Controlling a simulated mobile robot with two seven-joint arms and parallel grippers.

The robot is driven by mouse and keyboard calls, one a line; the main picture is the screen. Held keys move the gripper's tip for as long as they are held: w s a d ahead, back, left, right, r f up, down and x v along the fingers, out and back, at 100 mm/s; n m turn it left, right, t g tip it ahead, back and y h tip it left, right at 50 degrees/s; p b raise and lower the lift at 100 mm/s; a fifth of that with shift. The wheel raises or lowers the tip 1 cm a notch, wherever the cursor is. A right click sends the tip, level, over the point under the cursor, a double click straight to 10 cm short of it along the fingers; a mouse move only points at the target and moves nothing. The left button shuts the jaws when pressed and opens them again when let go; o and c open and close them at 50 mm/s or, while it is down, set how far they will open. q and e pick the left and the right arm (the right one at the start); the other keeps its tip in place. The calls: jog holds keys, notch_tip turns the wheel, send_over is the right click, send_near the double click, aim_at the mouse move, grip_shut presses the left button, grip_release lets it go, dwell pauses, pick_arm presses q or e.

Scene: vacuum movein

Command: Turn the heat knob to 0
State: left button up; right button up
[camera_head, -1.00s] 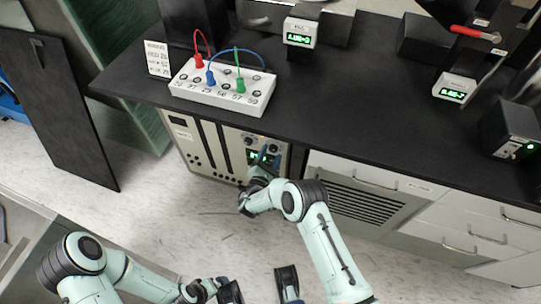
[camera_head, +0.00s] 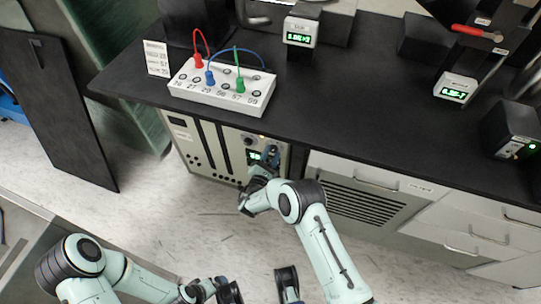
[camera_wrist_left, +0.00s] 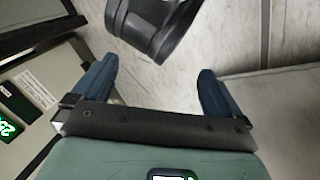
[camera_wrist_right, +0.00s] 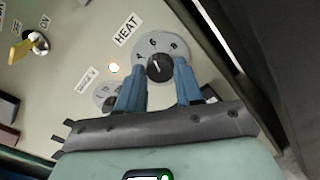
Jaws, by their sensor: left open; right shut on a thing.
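The heat knob (camera_wrist_right: 160,68) is a dark round knob on a grey numbered dial below the label HEAT (camera_wrist_right: 126,28). Numbers 4, 6 and 8 show along the dial's upper edge. A pale mark on the knob points up toward about 4 to 6; the exact setting is hard to read. My right gripper (camera_wrist_right: 160,82) has its two blue fingers on either side of the knob, shut on it. In the head view my right gripper (camera_head: 268,160) is at the cabinet front and hides the knob. My left gripper (camera_wrist_left: 152,76) is open and empty, above the floor.
The panel (camera_wrist_right: 60,75) also holds a smaller dial (camera_wrist_right: 106,95), a lit indicator (camera_wrist_right: 114,68) and a brass-coloured switch (camera_wrist_right: 22,48). The black worktop (camera_head: 330,105) overhangs the cabinet (camera_head: 205,150) and bears a white socket box (camera_head: 222,90) with cables. The floor in front is clear.

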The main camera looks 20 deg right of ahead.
jog(key=n+b, duration=0.1)
jog(key=n, duration=0.2)
jog(key=shift+a, duration=0.1)
jog(key=shift+n+b, duration=0.3)
jog(key=shift+n, duration=0.8)
jog(key=n, duration=0.2)
jog(key=shift+n, duration=0.4)
jog(key=n, duration=0.3)
jog(key=shift+n, duration=0.3)
jog(key=n, duration=1)
jog(key=shift+f+n, duration=0.1)
jog(key=shift+n, duration=0.3)
jog(key=n, duration=0.4)
jog(key=shift+n+p, duration=0.3)
pick_arm(q)
jog(key=shift+w+a+f+t, duration=0.15)
jog(key=shift+w+a+f, duration=0.1)
jog(key=shift+w+f, duration=0.2)
jog(key=shift+w+a+f+t, duration=0.15)
jog(key=shift+w+a+f, duration=0.15)
jog(key=shift+w, duration=0.25)
pick_arm(e)
jog(key=shift+n, duration=2.2)
